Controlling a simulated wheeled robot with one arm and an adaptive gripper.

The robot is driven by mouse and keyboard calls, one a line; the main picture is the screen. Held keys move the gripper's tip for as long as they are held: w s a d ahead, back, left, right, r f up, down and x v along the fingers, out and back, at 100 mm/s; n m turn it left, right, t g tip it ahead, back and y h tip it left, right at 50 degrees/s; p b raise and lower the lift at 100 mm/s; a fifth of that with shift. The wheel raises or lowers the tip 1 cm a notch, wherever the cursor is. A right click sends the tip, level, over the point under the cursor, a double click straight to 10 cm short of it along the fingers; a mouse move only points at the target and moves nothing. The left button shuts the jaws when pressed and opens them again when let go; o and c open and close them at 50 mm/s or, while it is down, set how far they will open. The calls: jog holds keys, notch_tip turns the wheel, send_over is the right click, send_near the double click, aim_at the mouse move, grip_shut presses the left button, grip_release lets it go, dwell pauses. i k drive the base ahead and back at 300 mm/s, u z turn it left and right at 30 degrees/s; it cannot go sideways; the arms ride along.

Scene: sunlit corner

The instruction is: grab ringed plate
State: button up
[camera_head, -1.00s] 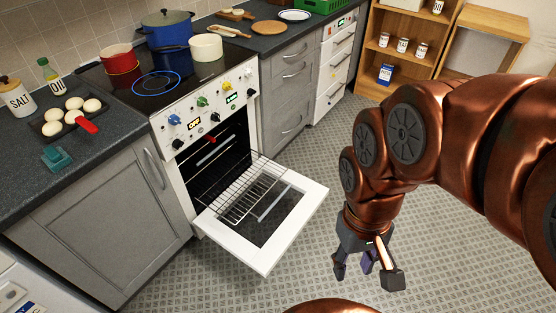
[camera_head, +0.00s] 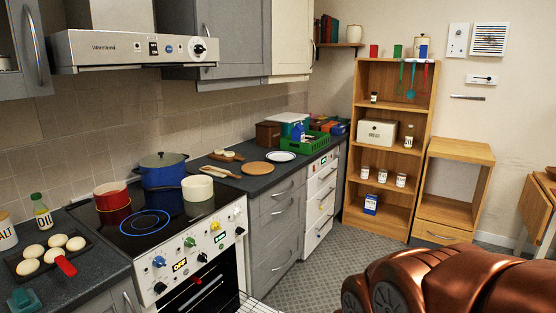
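The ringed plate (camera_head: 281,156) is a small white plate with a dark ring inside its rim. It lies flat on the dark worktop (camera_head: 262,182), right of a round wooden board (camera_head: 258,168) and in front of a green crate (camera_head: 305,145). Nothing stands on the plate. My gripper is outside the view; only part of my copper-coloured arm shows at the lower right, well away from the plate.
Left of the boards, the stove (camera_head: 150,222) holds a blue pot (camera_head: 163,172), a red pot (camera_head: 112,198) and a cream pan (camera_head: 198,188). The oven door (camera_head: 258,307) is open at the bottom. Floor (camera_head: 330,258) before the drawers is clear. A wooden shelf (camera_head: 384,222) stands behind.

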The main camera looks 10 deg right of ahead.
aim_at(277, 155)
jog(key=z, duration=0.2)
jog(key=k, duration=0.3)
jog(key=z, duration=1.05)
jog(key=k, duration=1.05)
jog(key=z, duration=0.7)
jog(key=i, duration=1.2)
jog(key=u, duration=0.25)
jog(key=i, duration=1.75)
jog(key=u, duration=0.6)
jog(key=i, duration=1.6)
jog(key=u, duration=1.6)
jog(key=i, duration=0.85)
jog(key=u, duration=1.35)
jog(key=i, duration=0.4)
jog(key=u, duration=0.2)
